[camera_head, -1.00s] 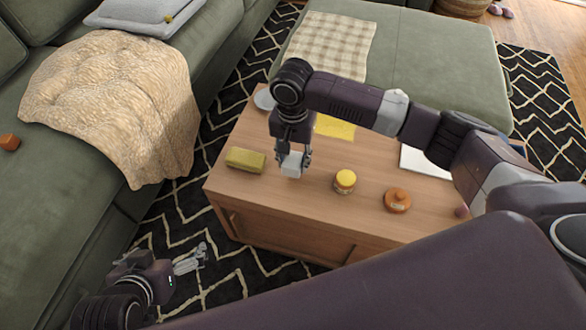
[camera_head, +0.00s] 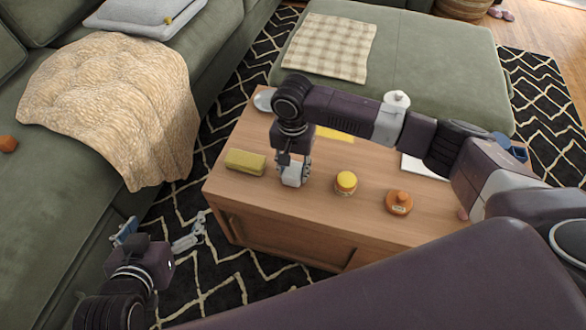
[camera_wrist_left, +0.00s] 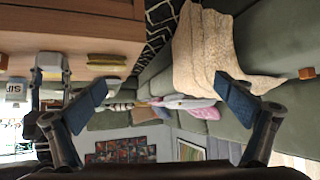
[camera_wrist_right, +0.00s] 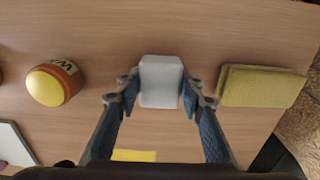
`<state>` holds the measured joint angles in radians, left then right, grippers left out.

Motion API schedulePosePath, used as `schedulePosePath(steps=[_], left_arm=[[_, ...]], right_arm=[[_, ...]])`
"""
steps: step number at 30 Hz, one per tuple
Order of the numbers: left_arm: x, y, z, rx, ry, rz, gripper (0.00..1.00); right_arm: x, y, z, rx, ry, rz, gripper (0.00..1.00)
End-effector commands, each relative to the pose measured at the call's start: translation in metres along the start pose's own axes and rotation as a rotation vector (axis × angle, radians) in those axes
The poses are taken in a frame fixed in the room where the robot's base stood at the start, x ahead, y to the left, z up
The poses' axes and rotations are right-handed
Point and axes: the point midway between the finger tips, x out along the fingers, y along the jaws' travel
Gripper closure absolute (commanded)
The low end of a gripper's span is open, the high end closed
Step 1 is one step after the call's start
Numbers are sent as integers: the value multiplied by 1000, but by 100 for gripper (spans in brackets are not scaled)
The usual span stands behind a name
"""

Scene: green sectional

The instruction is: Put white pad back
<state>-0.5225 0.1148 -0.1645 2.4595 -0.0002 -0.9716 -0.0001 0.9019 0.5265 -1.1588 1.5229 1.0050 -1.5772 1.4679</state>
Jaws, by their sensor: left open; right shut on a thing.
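The white pad (camera_head: 292,178) is a small white block at the front of the wooden coffee table (camera_head: 290,218). My right gripper (camera_head: 293,172) is shut on it from above. The right wrist view shows the white pad (camera_wrist_right: 161,82) between both fingertips, over the tabletop; I cannot tell if it touches the wood. My left gripper (camera_head: 158,232) is open and empty, low in front of the sofa and left of the table. In the left wrist view its blue-padded fingers (camera_wrist_left: 160,100) are wide apart.
A folded yellow-green cloth (camera_head: 245,162) lies left of the pad. A yellow-lidded jar (camera_head: 345,183) and an orange-brown container (camera_head: 399,202) stand to its right. A yellow sheet (camera_head: 335,134) lies behind. The green sofa (camera_head: 60,200) borders the left side.

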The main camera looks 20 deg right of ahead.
Motion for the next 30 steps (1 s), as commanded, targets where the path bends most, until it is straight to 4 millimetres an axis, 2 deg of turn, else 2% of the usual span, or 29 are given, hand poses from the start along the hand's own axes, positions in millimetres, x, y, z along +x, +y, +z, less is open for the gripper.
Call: schedulePosePath(steps=[5,6,10,20,24,30], left_arm=[[-1,-1,4,0,-19,-2,4],[-1,-1,5,0,-21,-2,4],[-1,-1,5,-1,-21,-3,4],[0,-1,5,-1,-18,-3,4],[-2,1,-2,0,5,2,4],[-13,-5,41,-3,-177,-9,4]], right_arm=[[1,0,0,0,0,0,84],[1,0,0,0,0,0,60],[1,0,0,0,0,-1,47],[0,0,0,0,1,-1,47],[-6,0,0,0,1,-2,47],[-25,0,0,1,0,-2,47]])
